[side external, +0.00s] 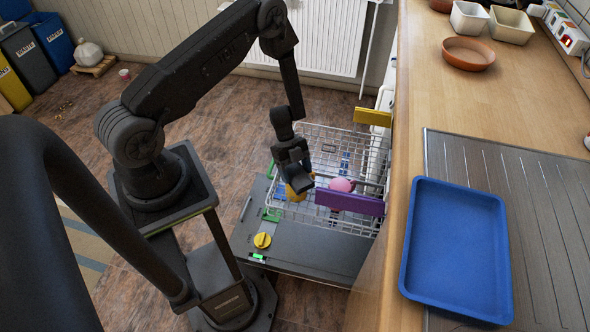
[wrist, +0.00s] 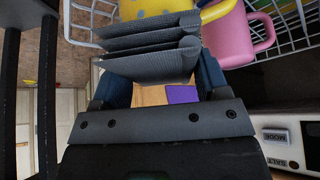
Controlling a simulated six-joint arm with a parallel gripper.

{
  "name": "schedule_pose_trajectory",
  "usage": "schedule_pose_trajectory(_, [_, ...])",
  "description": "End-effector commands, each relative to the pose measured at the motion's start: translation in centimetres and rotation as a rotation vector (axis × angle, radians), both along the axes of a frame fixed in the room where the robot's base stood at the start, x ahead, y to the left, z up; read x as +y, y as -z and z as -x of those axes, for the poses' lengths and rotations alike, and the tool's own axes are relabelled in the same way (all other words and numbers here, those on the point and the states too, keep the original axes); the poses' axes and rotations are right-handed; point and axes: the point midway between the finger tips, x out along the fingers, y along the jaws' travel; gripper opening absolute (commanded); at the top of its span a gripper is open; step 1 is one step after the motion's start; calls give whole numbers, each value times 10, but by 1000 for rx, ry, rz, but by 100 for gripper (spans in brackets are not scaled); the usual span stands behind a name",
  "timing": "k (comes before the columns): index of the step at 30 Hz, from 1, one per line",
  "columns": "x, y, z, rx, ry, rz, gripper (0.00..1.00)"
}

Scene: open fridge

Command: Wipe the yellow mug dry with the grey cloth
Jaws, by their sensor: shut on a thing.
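My gripper (side external: 296,180) is low over the wire rack in the side view. In the wrist view, my gripper (wrist: 160,72) is shut on the folded grey cloth (wrist: 150,66), which hangs in several layers across the fingers. The yellow mug (wrist: 150,8) with pale dots is just beyond the cloth, cut by the top edge of the wrist view. Its handle side points right. In the side view, the yellow mug (side external: 297,194) is mostly hidden under my gripper. The cloth overlaps the mug in the picture; I cannot tell if they touch.
A pink mug (wrist: 236,38) stands right beside the yellow mug in the white wire rack (side external: 350,143). The wooden counter (side external: 500,100) with a blue tray (side external: 457,250) lies to the right.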

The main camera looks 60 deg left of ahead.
Motion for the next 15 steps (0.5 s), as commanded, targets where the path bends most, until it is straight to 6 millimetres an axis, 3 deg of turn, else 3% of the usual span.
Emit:
schedule_pose_trajectory(5, [-17, 0, -2, 0, 2, -1, 50])
schedule_pose_trajectory(15, [14, 0, 2, -1, -3, 0, 49])
